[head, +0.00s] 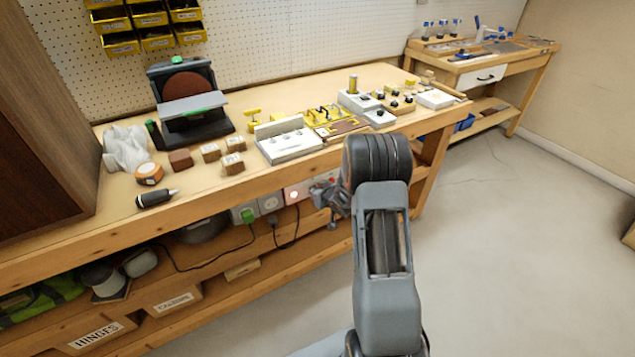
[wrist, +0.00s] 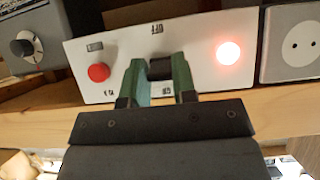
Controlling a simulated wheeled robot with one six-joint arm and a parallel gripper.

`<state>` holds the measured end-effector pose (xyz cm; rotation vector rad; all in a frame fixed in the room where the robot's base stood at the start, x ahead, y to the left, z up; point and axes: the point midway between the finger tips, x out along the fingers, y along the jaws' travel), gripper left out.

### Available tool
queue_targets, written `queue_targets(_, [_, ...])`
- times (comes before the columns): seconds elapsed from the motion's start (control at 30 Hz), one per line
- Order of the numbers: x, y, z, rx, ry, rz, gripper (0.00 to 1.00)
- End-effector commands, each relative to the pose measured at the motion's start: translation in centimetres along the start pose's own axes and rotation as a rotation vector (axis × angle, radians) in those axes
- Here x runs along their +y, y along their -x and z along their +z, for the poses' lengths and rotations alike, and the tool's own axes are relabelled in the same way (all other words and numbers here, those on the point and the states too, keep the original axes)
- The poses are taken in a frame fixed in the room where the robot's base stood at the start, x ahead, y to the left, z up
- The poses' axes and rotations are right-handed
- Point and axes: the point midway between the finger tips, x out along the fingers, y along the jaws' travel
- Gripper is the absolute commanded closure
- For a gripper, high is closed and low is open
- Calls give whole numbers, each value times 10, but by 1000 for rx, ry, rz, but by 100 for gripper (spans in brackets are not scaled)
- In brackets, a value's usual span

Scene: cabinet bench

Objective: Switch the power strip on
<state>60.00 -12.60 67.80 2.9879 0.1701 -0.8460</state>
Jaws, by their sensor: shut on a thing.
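The power strip runs along the front edge under the bench top. Its white switch panel (head: 296,193) shows in the head view and as a white plate (wrist: 115,60) in the wrist view. The plate carries a black switch (wrist: 161,68), a red button (wrist: 98,72) and a lit red lamp (wrist: 228,52). Labels reading OFF and ON appear upside down above and below the switch. My gripper (wrist: 160,80) is shut on the black switch, with one green finger on each side. In the head view my gripper (head: 331,197) is at the panel, partly hidden by my arm.
A grey socket (wrist: 298,42) is beside the plate, and a box with a round knob (wrist: 25,47) is on its other side. The wooden bench edge (head: 200,205) is just above. The floor at right is clear.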

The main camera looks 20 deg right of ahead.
Motion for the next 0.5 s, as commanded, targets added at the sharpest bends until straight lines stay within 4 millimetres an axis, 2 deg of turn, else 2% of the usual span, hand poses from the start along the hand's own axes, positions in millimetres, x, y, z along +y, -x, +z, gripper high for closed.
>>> queue_targets(0.03, [-1,5,-10,-32,2,-2,98])
queue_targets(0.5, [-1,3,-10,-209,0,-1,98])
